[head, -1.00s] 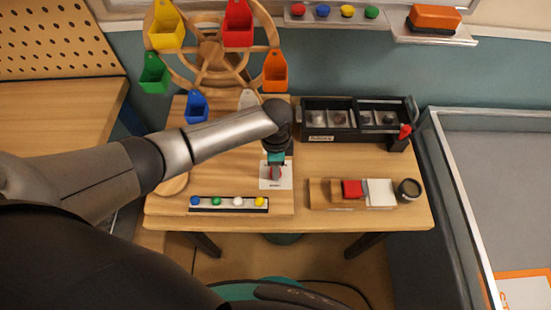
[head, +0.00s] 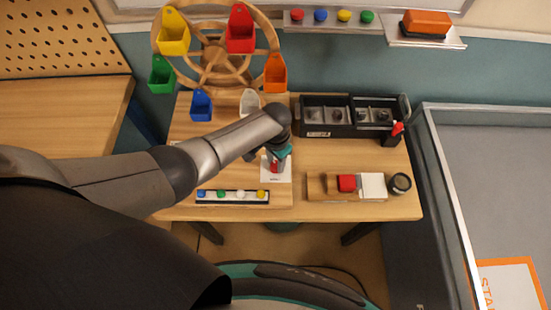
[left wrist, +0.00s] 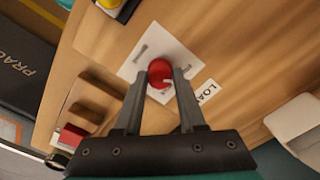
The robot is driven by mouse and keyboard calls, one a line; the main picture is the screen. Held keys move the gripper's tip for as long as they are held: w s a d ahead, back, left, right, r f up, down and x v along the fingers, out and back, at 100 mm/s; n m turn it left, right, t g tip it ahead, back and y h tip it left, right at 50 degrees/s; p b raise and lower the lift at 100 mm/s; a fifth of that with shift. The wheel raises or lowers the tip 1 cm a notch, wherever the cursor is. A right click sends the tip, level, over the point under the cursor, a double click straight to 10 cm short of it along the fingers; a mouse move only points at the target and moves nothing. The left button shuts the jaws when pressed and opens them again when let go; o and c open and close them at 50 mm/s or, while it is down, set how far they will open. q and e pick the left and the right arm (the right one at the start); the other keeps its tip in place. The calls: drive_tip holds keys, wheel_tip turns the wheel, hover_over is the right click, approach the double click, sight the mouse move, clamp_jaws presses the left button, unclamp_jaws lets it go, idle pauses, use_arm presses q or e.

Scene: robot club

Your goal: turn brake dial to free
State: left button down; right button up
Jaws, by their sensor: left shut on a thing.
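The brake dial (left wrist: 160,73) is a round red knob on a white card (left wrist: 143,50) on the wooden table. My left gripper (left wrist: 160,80) reaches down over it, and its two fingers are shut on the dial from both sides. In the head view the left gripper (head: 276,163) hides part of the dial, and some red shows beneath it. The card's printing is too small or angled to read fully. My right gripper is not in view.
A wooden wheel with coloured buckets (head: 214,62) stands behind the gripper. A black compartment box (head: 350,120) is at the back right. A strip of coloured balls (head: 232,197) lies in front. A wooden block tray (head: 320,187) is at the right.

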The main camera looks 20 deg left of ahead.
sight(276, 164)
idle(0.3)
use_arm(q)
drive_tip(key=c, duration=0.5)
unclamp_jaws()
drive_tip(key=shift+r+p, duration=0.3)
drive_tip(key=shift+r, duration=0.25)
wheel_tip(276, 164, up, 14)
drive_tip(key=p, duration=0.4)
